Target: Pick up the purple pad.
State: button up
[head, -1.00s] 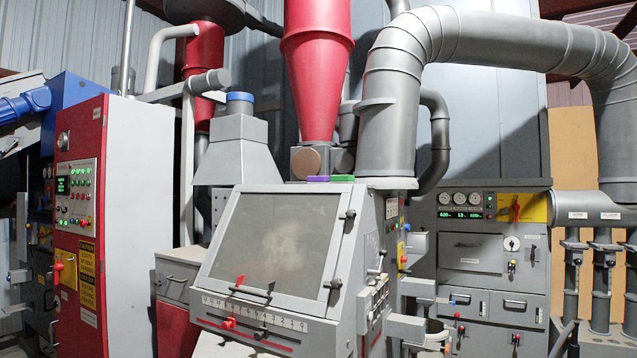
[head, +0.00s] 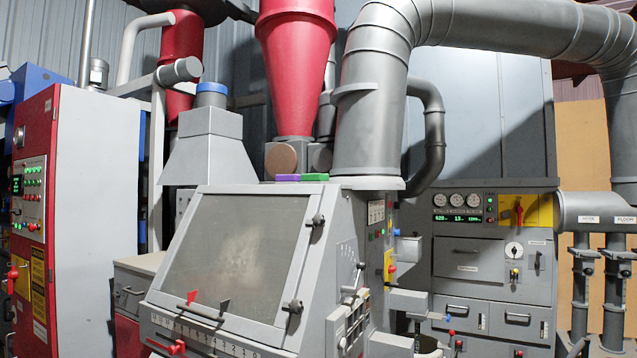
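The purple pad (head: 288,178) is a small flat block on the top ledge of the grey machine with the slanted window. It lies at the back of that ledge, below the red cone. A green pad (head: 315,177) lies just to its right, very close; I cannot tell if they touch. My gripper is not in view.
The grey machine (head: 185,330) with its slanted window (head: 238,258) fills the middle. A wide grey pipe (head: 368,115) rises right of the pads. A red and white cabinet (head: 95,220) stands left, and a gauge panel (head: 480,262) stands right. Levers stick out from the machine's front and side.

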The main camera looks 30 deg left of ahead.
aim_at(280, 179)
jog(key=u, duration=0.2)
jog(key=i, duration=1.7)
jog(key=u, duration=0.6)
